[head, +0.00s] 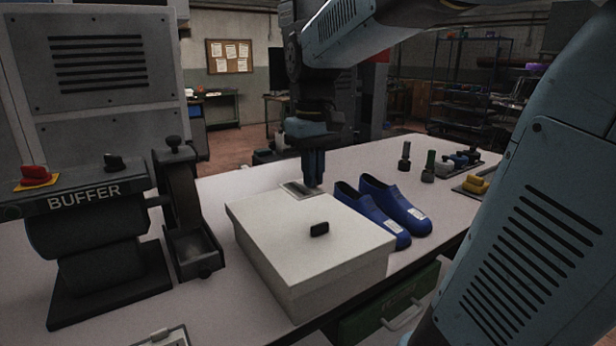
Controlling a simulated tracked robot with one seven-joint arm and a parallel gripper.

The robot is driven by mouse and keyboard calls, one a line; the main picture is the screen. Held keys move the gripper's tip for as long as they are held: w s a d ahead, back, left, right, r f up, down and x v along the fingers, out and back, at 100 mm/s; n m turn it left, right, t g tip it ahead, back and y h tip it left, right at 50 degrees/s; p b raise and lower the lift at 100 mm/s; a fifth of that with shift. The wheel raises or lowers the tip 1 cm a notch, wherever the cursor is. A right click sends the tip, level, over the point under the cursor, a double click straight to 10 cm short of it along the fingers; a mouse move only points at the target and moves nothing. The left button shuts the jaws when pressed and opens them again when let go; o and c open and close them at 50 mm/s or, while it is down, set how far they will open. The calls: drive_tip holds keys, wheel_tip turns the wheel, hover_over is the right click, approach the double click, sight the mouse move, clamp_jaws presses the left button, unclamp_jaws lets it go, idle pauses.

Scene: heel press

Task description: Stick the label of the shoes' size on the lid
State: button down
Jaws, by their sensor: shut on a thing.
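A pair of blue shoes (385,207) stands just right of the box, with white size labels near the ends closest to me. A small flat holder with a pale top (293,187) lies behind the box. My gripper (314,183) points down at this holder, beyond the lid's back edge. Its fingers are together on what seems to be a label; the held thing is too small to make out.
A buffer machine (97,225) and a black stand (187,220) fill the left of the bench. Dark and green upright tools (428,166) and a tray with yellow pieces (474,186) stand at the right. The bench behind the shoes is mostly clear.

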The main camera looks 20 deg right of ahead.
drive_tip(key=s, duration=0.1)
drive_tip(key=s+r, duration=0.1)
drive_tip(key=s, duration=0.1)
drive_tip(key=shift+s+a+r, duration=0.15)
drive_tip(key=shift+r, duration=0.05)
approach(305, 211)
drive_tip(key=shift+f, duration=2.95)
drive_tip(key=shift+s+f, duration=0.1)
drive_tip(key=shift+f, duration=0.3)
drive_tip(key=c, duration=0.7)
unclamp_jaws()
drive_tip(key=shift+c, duration=0.2)
drive_tip(key=shift+r, duration=3.5)
